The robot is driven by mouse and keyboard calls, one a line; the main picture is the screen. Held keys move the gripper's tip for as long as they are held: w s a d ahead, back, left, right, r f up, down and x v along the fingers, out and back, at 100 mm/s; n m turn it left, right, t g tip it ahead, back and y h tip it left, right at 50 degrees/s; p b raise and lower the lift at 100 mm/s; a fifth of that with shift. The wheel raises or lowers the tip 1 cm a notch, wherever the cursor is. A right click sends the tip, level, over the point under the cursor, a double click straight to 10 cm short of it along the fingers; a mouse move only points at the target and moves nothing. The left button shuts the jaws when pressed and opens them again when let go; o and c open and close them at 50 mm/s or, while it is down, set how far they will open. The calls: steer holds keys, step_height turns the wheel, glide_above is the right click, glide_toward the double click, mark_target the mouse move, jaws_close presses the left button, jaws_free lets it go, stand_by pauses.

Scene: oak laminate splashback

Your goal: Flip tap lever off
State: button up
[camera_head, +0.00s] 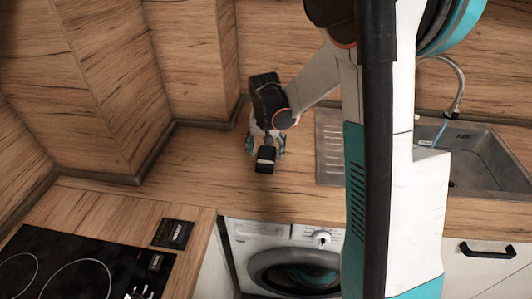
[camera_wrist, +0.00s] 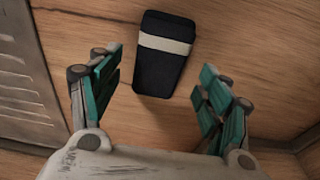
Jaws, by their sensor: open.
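The tap (camera_head: 457,78) is a curved chrome spout behind the sink at the right of the head view; its base and lever are not clear, partly hidden behind my arm. My gripper (camera_head: 266,145) is far to the left of the tap, over the wooden counter left of the drainboard. In the wrist view my gripper (camera_wrist: 160,105) is open and empty, its teal-padded fingers apart. A black object with a pale band (camera_wrist: 165,50) lies just ahead of the fingertips, between their lines. It also shows in the head view (camera_head: 265,160), below the gripper.
The grey sink (camera_head: 490,160) is at the right, with a ribbed drainboard (camera_head: 329,150) left of it, partly behind my arm. A black hob (camera_head: 70,265) is at lower left. A washing machine (camera_head: 285,255) stands under the counter. Wooden walls bound the counter; its left part is clear.

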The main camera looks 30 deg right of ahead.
mark_target(266, 159)
steer(key=s+a+r+n+t+p, duration=0.1)
steer(key=s+a+r+n, duration=0.15)
steer(key=s+r, duration=0.5)
steer(key=s+a+r+n+t+p, duration=0.15)
steer(key=s+a+r, duration=0.3)
steer(key=r, duration=0.55)
steer(key=s+a+n+t+y, duration=0.1)
steer(key=s+a+n+t, duration=0.1)
steer(key=s, duration=0.9)
steer(key=shift+s+a+r+n+t+b, duration=0.35)
steer(key=shift+a+t, duration=0.2)
steer(key=shift+a, duration=0.3)
steer(key=shift+f, duration=0.1)
